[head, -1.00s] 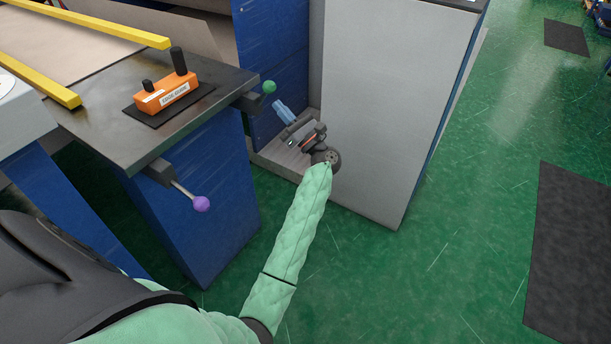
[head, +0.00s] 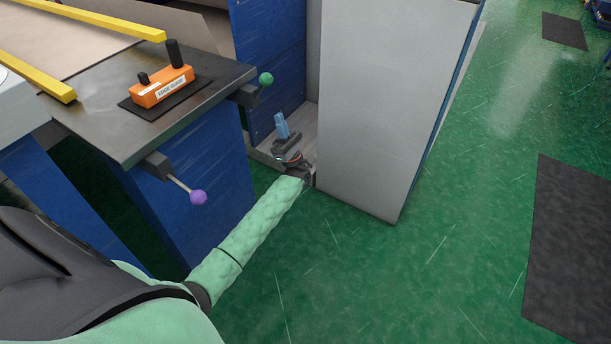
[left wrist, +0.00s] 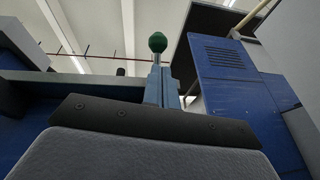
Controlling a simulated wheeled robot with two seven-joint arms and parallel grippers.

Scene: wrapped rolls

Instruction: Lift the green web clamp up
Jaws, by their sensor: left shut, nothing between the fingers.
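The green web clamp shows as a green ball knob (head: 266,79) on a dark block at the right edge of the dark table top. In the left wrist view the green knob (left wrist: 157,42) appears above the fingertips. My left gripper (head: 281,119) is below the knob and slightly to its right in the head view, with pale blue fingers pointing up. In the left wrist view its fingers (left wrist: 160,72) are together and empty. I see no clear contact with the knob; the depth gap is hard to tell. My right gripper is not in view.
A purple knob (head: 198,197) on a lever sticks out from the table's near edge. An orange edge guide (head: 162,86) sits on the table top (head: 105,125). A tall grey panel (head: 385,100) stands close right of my gripper. Green floor (head: 450,240) is open further right.

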